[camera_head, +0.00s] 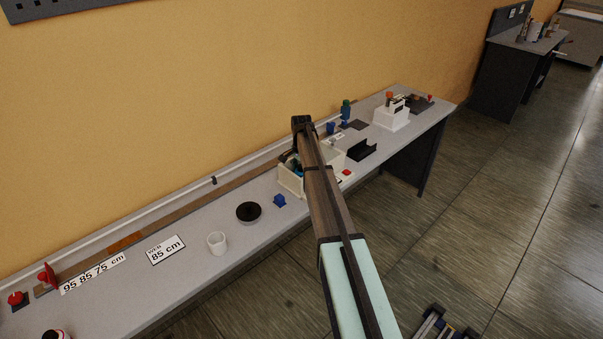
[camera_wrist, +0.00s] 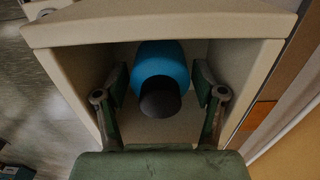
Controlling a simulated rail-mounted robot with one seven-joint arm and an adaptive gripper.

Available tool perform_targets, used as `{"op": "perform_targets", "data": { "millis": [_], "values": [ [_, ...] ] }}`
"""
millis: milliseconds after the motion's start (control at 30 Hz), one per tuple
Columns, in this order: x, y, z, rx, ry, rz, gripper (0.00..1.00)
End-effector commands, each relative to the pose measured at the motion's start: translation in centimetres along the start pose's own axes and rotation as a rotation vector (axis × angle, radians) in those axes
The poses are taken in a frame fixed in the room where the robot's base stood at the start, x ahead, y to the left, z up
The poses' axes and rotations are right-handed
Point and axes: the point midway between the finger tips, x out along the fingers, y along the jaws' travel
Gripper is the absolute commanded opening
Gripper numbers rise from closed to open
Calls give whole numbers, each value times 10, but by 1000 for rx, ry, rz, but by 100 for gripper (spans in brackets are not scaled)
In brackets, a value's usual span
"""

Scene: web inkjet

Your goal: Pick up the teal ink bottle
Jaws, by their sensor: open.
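The teal ink bottle (camera_wrist: 162,66), blue-teal with a dark cap, is inside a beige bin (camera_wrist: 160,30) in the wrist view. My gripper (camera_wrist: 161,86) is open, with one finger on each side of the bottle. A gap shows beside the bottle's visible sides, and the palm is in front of the cap. In the head view the bin (camera_head: 291,184) stands on the long bench, with a small teal patch showing in it. My arm hides part of the bin, and my gripper is hard to make out there.
The grey bench (camera_head: 190,228) runs along the yellow wall.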

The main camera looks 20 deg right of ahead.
Motion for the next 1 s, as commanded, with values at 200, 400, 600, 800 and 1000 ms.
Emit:
{"op": "perform_targets", "data": {
  "millis": [200,400,600,800,1000],
  "values": [
    [5,0,0,0,0,0,69],
    [5,0,0,0,0,0,20],
    [5,0,0,0,0,0,7],
    [3,0,0,0,1,-1,7],
    [-8,0,0,0,1,-1,7]
  ]
}}
